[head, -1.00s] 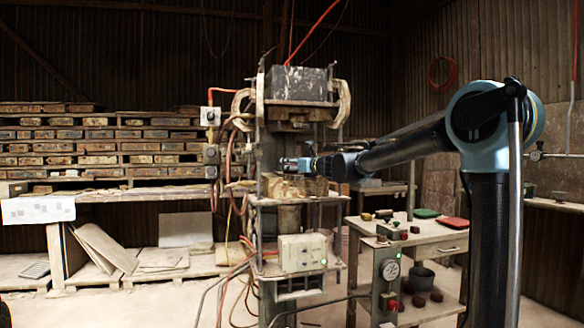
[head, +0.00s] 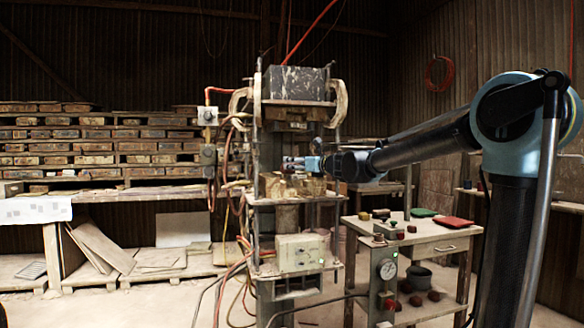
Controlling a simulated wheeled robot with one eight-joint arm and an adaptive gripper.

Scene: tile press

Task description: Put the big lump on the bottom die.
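The bottom die (head: 292,187) is a pale, tan-stained block on the lower plate of the press. The upper die (head: 298,115) hangs above it with a clear gap between. My gripper (head: 290,163) reaches into this gap from the right, lying roughly level just above the bottom die. Its fingers are small and dim, so I cannot tell whether they are open or hold anything. I cannot pick out a big lump on the die. Dark reddish-brown lumps (head: 434,295) lie on the lower shelf of the side table.
Press posts and side plates stand close around my gripper. A side table (head: 425,240) right of the press carries small blocks, a green pad (head: 423,212) and a red pad (head: 453,222). Hoses hang left of the press.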

